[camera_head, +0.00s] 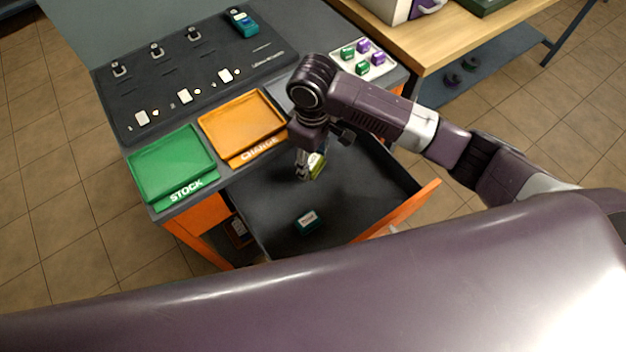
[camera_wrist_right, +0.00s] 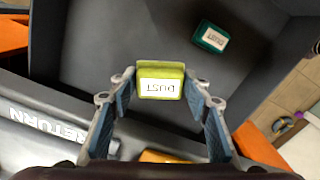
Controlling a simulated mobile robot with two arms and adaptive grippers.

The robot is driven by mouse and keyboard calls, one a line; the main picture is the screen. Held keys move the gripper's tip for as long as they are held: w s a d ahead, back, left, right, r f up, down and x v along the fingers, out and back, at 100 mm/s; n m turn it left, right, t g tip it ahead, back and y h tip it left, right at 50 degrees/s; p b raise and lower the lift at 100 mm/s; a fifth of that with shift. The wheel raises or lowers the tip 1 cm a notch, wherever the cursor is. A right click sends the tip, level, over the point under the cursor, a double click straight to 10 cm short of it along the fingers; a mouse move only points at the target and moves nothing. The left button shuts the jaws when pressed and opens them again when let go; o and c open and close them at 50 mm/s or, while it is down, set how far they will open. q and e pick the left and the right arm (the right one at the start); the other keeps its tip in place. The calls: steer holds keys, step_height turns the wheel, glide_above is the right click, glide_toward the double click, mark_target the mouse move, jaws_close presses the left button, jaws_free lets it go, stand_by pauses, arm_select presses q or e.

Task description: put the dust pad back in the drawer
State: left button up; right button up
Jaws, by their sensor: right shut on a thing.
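The yellow-green dust pad (camera_head: 317,164), with a white label reading DUST, is between the fingers of my right gripper (camera_head: 308,170). In the right wrist view the pad (camera_wrist_right: 160,81) shows upright between both fingertips, and the gripper (camera_wrist_right: 160,92) is shut on it. The drawer (camera_head: 357,182) is pulled open, and its dark floor (camera_wrist_right: 120,40) lies below the pad. The pad appears held above the floor; the exact gap is hard to tell. My left gripper is not in view.
A teal block (camera_head: 306,221) with a white label lies in the drawer. A green STOCK tray (camera_head: 173,193) and an orange CHANGE tray (camera_head: 243,160) sit on the bench beside it. A white tray (camera_head: 378,72) holds several green and purple blocks. Much of the drawer floor is clear.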

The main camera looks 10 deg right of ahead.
glide_above(313, 187)
step_height(313, 187, down, 5)
steer(key=shift+f, duration=0.2)
step_height(313, 187, down, 5)
steer(key=shift+r, duration=0.15)
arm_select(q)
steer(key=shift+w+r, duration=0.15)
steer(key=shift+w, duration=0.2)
arm_select(e)
steer(key=shift+f, duration=0.2)
steer(key=shift+f, duration=0.1)
steer(key=o, duration=1.2)
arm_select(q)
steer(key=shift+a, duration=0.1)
arm_select(e)
step_height(313, 187, up, 12)
steer(key=shift+r, duration=0.2)
